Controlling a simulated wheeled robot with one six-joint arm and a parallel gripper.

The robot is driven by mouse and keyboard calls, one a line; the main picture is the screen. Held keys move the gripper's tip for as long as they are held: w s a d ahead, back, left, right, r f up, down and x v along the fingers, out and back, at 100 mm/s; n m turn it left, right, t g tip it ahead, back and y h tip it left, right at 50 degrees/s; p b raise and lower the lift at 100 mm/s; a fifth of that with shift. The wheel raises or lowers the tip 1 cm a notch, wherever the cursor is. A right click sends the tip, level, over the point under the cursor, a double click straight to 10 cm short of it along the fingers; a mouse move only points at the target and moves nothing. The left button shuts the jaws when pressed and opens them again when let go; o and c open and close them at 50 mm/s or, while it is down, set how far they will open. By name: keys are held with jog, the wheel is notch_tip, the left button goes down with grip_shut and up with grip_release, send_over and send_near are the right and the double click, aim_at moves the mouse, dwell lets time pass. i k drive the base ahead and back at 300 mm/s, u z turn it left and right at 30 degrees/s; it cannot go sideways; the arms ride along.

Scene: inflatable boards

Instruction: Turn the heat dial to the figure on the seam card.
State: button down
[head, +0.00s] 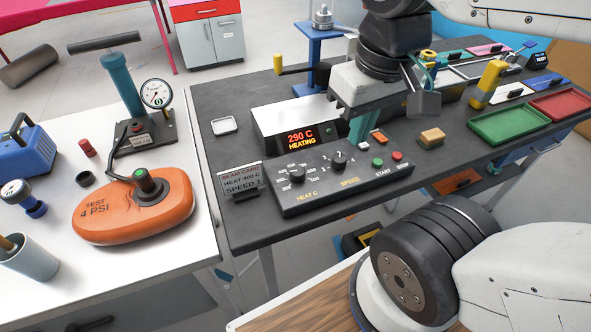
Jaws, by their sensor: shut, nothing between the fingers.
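The heat dial (297,176) is a black knob on the left of the dark control panel (330,198), above the label HEAT C. A similar speed dial (339,160) sits to its right. The seam card (240,180) stands at the panel's left end; its heat line looks like 400 C, in small print. The display (301,139) behind the panel reads 290 C HEATING. The exact pointer angle of the heat dial is hard to tell.
Green start (377,162) and red stop (397,156) buttons sit at the panel's right. A tan block (432,136), a yellow-handled tool (487,84) and a green tray (508,124) lie farther right. An orange inflatable (135,207) rests on the white table at left.

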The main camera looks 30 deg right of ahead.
aim_at(297, 172)
jog(key=u, duration=3.2)
jog(key=i, duration=0.85)
jog(key=z, duration=2.95)
